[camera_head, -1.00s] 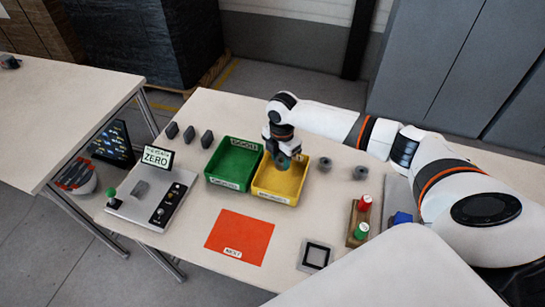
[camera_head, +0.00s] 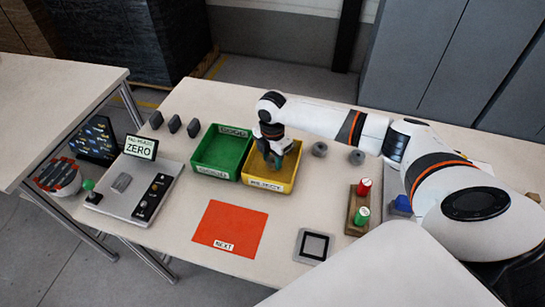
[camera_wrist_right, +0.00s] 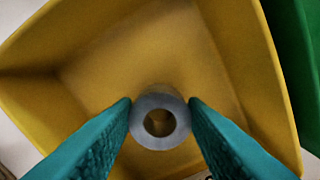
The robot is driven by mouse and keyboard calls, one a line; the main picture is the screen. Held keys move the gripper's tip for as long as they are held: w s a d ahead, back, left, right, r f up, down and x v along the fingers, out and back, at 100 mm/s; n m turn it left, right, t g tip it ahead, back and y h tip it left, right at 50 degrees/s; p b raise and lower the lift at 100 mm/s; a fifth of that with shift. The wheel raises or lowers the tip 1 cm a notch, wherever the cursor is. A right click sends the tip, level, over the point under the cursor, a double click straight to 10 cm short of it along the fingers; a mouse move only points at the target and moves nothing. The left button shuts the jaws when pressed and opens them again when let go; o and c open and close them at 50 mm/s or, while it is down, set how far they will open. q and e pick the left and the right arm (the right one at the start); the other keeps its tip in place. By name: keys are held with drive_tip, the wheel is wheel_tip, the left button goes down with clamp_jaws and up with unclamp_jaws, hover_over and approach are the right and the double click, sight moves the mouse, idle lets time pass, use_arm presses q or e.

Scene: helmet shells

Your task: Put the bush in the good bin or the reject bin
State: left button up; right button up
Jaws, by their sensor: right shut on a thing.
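The bush (camera_wrist_right: 160,100) is a grey ring with a round hole, seen end-on in the right wrist view. My right gripper (camera_wrist_right: 160,108) is shut on it, with a teal finger on each side. In the head view my right gripper (camera_head: 274,160) reaches down into the yellow reject bin (camera_head: 285,183), and the bush is hard to make out there. In the wrist view the yellow bin's inside (camera_wrist_right: 110,55) surrounds the bush. I cannot tell whether the bush touches the floor. The green good bin (camera_head: 215,172) stands directly left of the yellow one, empty. My left gripper is not in view.
Two grey round parts (camera_head: 320,149) stand right of the yellow bin. Several dark blocks (camera_head: 174,124) stand left of the green bin. A gauge panel with a ZERO display (camera_head: 140,147), an orange mat (camera_head: 231,228), a square-framed pad (camera_head: 314,246) and a red-green stand (camera_head: 358,210) occupy the front.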

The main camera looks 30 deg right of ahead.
drive_tip(key=shift+f, duration=0.5)
drive_tip(key=o, duration=1.1)
drive_tip(key=shift+r, duration=0.1)
